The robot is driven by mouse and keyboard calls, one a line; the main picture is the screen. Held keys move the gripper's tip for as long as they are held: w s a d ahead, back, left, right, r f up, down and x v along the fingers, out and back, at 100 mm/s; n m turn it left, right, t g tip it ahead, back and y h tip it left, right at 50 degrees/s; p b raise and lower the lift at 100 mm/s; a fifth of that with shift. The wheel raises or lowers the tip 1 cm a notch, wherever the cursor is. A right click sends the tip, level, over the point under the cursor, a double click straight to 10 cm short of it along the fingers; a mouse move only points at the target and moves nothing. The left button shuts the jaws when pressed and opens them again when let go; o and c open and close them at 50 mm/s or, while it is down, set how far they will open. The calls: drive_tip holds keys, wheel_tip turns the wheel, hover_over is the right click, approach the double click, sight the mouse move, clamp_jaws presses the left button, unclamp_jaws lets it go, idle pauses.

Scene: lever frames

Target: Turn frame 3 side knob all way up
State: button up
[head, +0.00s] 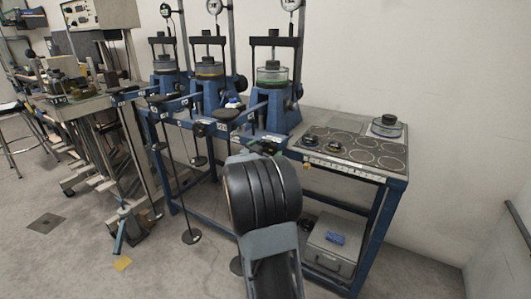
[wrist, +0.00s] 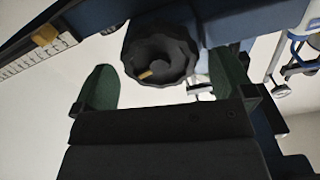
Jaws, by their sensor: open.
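Lever frame 3 (head: 278,105) is the rightmost of the three blue frames in the head view, with a clear round cell and a dial gauge above it. A small dark knob (head: 299,90) shows on its right side. In the wrist view, a black scalloped knob (wrist: 160,58) with a tan mark on its face lies between and a little beyond my fingertips; I cannot tell which head-view knob it is. My gripper (wrist: 163,82) is open, with a green pad on each side of this knob and gaps. In the head view my gripper (head: 265,147) is at the bench's front edge, partly hidden by my arm.
A ruled strip (wrist: 38,58) runs along an edge in the wrist view. A grey box (head: 332,245) sits below. Hanging rods stand at left.

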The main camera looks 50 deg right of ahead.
drive_tip(key=shift+w+d, duration=0.1)
drive_tip(key=shift+d, duration=0.05)
drive_tip(key=shift+c, duration=0.4)
drive_tip(key=c, duration=0.9)
drive_tip(key=shift+o, duration=0.2)
drive_tip(key=shift+m, duration=0.4)
drive_tip(key=o, duration=0.9)
drive_tip(key=shift+o, duration=0.2)
drive_tip(key=p+v, duration=0.1)
drive_tip(key=v, duration=1.2)
drive_tip(key=shift+a+p, duration=0.35)
drive_tip(key=shift+a, duration=0.05)
